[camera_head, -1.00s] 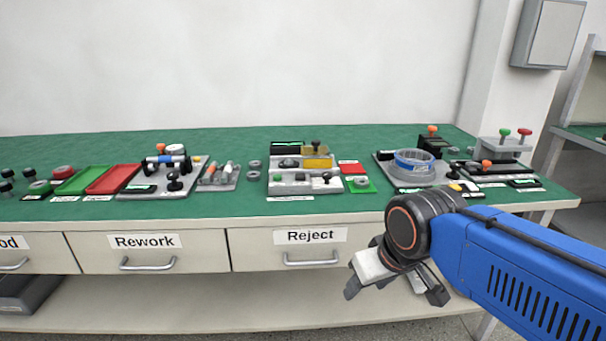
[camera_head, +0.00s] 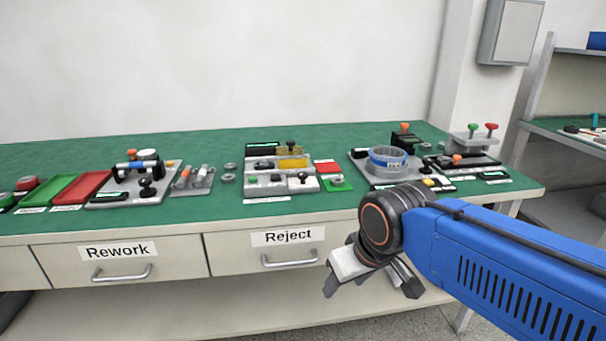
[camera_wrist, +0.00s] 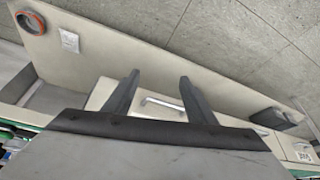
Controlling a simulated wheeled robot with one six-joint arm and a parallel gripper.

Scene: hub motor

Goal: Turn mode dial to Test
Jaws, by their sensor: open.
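A grey test fixture (camera_head: 281,187) stands on the green bench top in the middle of the head view. It carries small controls, including a dark round knob (camera_head: 264,165); I cannot tell whether this is the mode dial, and no Test label is readable. My gripper (camera_head: 372,286) hangs below and in front of the bench top, right of the Reject drawer's handle. Its two fingers are apart and empty, and they also show in the wrist view (camera_wrist: 158,77). It touches nothing that I can see.
A grey station with a blue-banded ring (camera_head: 388,159) stands right of the fixture. Red (camera_head: 82,188) and green trays and another grey fixture (camera_head: 139,187) lie to the left. Drawers labelled Rework (camera_head: 118,263) and Reject (camera_head: 290,249) are shut. Free floor shows at the lower right.

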